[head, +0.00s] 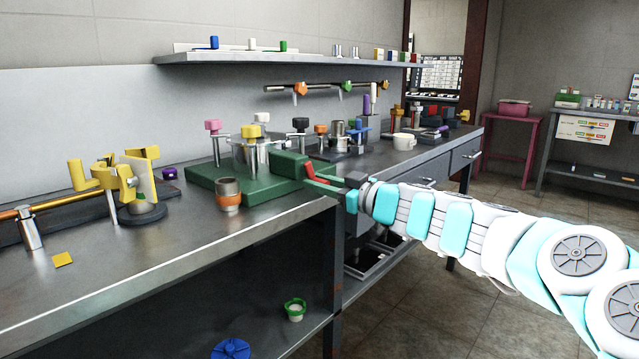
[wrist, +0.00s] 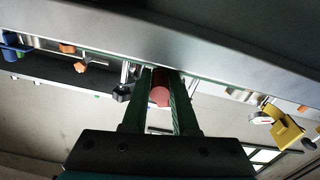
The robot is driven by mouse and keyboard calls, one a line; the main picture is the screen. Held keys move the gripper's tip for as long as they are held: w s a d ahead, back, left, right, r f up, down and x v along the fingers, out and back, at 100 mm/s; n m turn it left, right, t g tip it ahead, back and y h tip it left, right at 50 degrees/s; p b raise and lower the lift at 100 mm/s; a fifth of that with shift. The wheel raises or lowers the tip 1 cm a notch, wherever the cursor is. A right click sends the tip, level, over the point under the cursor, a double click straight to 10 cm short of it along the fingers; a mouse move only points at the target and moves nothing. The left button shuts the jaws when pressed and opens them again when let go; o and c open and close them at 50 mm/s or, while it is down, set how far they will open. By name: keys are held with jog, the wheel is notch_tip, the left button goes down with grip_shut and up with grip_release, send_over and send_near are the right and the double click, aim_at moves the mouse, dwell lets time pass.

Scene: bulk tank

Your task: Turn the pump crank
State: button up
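The pump is a green block (head: 289,164) on a green base plate (head: 205,183) at the front edge of the bench, with a red crank handle (head: 318,173) sticking out at its right. My gripper (head: 328,184) reaches in from the right, its dark green fingers on either side of the handle. In the wrist view the red handle (wrist: 160,88) fills the narrow gap between my gripper's fingertips (wrist: 160,82), so it looks shut on it. The crank's joint to the pump is hidden.
Yellow-handled valve parts (head: 128,181) stand further left, and a white mug (head: 404,141) sits at the back right. A shelf (head: 280,58) runs above; the floor in front is clear.

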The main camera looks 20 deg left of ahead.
grip_shut()
jog(key=shift+f+b, duration=0.15)
jog(key=shift+b, duration=0.4)
